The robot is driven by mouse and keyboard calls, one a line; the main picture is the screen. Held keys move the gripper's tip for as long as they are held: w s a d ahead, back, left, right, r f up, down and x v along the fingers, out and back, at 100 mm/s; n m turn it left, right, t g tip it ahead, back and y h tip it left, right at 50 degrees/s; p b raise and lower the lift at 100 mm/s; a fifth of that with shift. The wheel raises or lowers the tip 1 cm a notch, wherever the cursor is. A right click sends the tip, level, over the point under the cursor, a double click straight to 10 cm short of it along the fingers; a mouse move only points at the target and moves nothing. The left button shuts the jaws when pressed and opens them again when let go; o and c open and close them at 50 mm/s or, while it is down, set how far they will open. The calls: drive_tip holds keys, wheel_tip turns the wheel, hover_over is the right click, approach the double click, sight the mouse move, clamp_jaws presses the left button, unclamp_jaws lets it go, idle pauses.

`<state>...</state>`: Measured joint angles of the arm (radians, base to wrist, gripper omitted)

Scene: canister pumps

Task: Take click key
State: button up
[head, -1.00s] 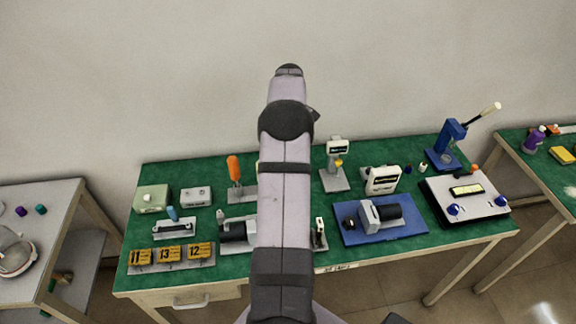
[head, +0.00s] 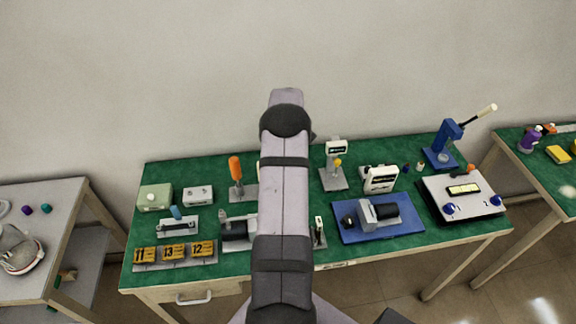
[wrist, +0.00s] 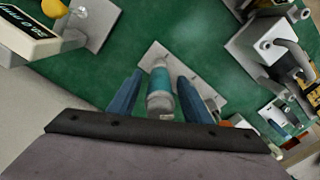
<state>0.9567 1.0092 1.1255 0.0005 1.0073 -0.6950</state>
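In the wrist view a grey upright tool with a teal band (wrist: 160,84) stands over a pale grey plate (wrist: 205,88); it may be the click key, but no label shows. My gripper (wrist: 160,76) is open, with one blue finger on each side of this tool and narrow gaps visible between. Whether the fingers touch it I cannot tell. In the head view my own arm hides the gripper and this tool. An orange-handled tool (head: 235,168) stands on a grey base just left of my arm.
The display device also shows in the wrist view (wrist: 35,35).

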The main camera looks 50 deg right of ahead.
clamp_jaws()
drive_tip(key=shift+r, duration=0.15)
